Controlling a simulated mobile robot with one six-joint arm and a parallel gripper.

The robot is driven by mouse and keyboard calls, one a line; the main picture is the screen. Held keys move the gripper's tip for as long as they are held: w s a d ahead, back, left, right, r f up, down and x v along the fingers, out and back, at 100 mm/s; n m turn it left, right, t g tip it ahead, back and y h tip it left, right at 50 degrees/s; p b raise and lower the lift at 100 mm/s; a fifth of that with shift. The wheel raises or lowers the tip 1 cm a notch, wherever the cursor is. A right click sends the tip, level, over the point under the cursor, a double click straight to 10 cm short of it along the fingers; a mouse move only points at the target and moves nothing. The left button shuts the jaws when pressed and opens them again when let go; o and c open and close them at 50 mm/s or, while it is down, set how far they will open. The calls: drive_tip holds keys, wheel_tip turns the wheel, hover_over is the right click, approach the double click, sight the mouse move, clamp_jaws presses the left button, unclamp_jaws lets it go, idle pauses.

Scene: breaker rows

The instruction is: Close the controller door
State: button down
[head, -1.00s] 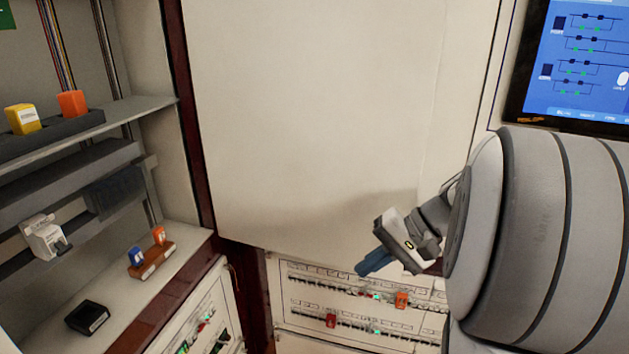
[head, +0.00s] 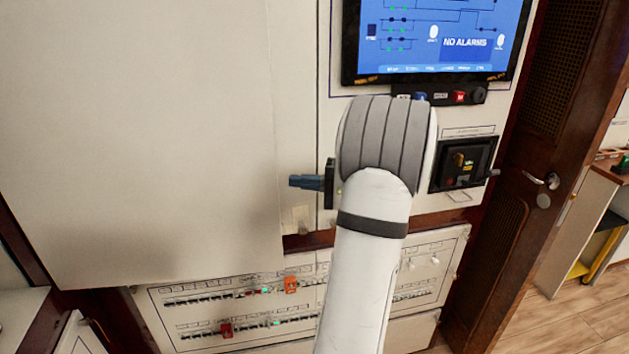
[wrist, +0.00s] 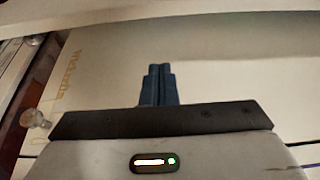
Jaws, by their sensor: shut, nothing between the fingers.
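The controller door appears to be the large plain cream panel (head: 140,130) on the left of the head view. Its right edge stands beside my gripper, with shading along it, and its lower edge overhangs the breaker rows. How far it stands open is hard to tell. My gripper (head: 292,182) is shut and empty, its blue fingers pointing left close to that right edge. Contact cannot be made out. In the wrist view my shut fingers (wrist: 158,84) point at a pale surface (wrist: 225,75). My arm hides part of the wall behind it.
Breaker rows (head: 240,312) with orange and red pieces lie below the panel. A blue display screen (head: 440,35) hangs above, with a dark switch unit (head: 465,163) below right. A brown door (head: 530,150) stands right. A round knob (wrist: 36,118) shows in the wrist view.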

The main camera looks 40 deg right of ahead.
drive_tip(key=a+p, duration=0.1)
drive_tip(key=a, duration=0.3)
drive_tip(key=shift+a+p, duration=0.3)
drive_tip(key=shift+p, duration=0.1)
drive_tip(key=shift+a, duration=0.1)
